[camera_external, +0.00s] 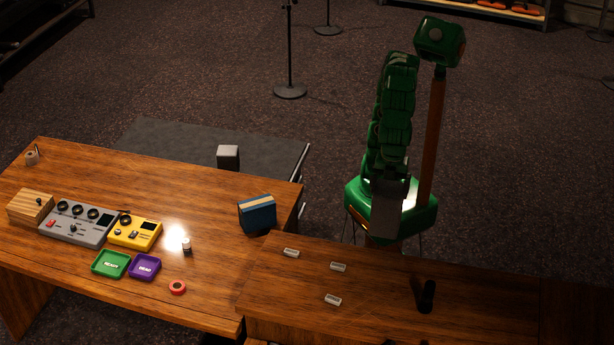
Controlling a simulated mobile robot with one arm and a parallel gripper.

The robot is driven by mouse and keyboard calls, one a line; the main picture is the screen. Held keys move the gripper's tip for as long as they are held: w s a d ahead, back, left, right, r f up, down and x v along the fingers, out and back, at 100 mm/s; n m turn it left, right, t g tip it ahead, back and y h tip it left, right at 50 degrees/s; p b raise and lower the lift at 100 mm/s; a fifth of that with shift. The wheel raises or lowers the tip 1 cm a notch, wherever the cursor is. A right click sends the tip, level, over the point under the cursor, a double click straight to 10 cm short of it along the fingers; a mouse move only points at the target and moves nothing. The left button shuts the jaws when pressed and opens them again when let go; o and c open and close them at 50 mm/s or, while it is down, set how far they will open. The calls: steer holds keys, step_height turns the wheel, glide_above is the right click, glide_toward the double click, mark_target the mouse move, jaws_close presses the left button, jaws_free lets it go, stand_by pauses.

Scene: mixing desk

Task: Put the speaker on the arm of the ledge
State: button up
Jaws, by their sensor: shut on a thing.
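My green arm hangs down in front of my base at the right. My gripper (390,186), dark grey at its end, is shut on a grey block (387,219), which looks like the speaker. The fingertips are hard to make out. The block is by the back edge of the right-hand wooden ledge (385,275); I cannot tell whether it touches the wood.
Several small white pieces, one of them here (338,267), and a black upright cylinder (427,296) are on the ledge. A blue box (257,214) stands near the join.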

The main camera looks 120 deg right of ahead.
steer(key=shift+w+a+f, duration=0.15)
steer(key=shift+a+f, duration=0.1)
steer(key=shift+f, duration=0.1)
steer(key=w+a+f, duration=0.8)
steer(key=a+f, duration=0.2)
steer(key=f, duration=0.2)
steer(key=shift+w+a+f, duration=0.15)
steer(key=shift+w+f, duration=0.1)
steer(key=shift+f, duration=0.2)
stand_by(0.4)
steer(key=o, duration=1.6)
steer(key=shift+o, duration=0.2)
step_height(320, 180, up, 12)
